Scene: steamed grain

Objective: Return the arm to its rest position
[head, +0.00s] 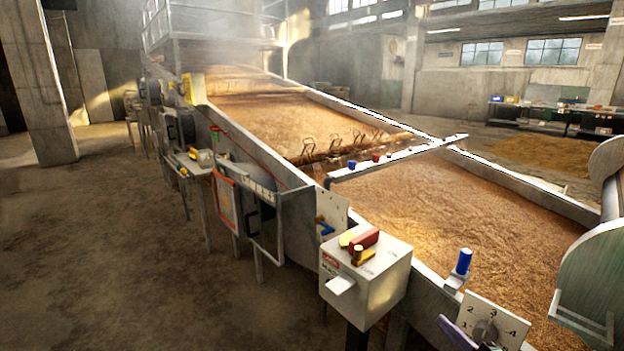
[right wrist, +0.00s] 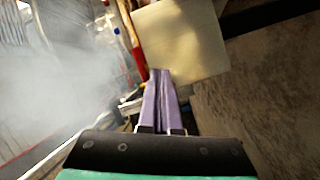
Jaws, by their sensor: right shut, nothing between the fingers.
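My right gripper (head: 455,330) shows only as a purple finger part at the bottom edge of the head view, just left of a white dial panel (head: 487,318) with numbers on it. In the right wrist view the two purple fingers of my right gripper (right wrist: 160,76) lie together, shut and empty. A pale flat panel (right wrist: 180,35) stands beyond the fingertips there; I cannot tell whether they touch it. The rest of my right arm is out of the head view. My left gripper is in neither view.
A long trough (head: 300,180) full of brown grain runs away from me. A white control box (head: 365,275) with red and yellow knobs and a blue knob (head: 464,262) stand along its near side. A rounded metal housing (head: 590,265) is at right. Open floor (head: 110,260) lies left.

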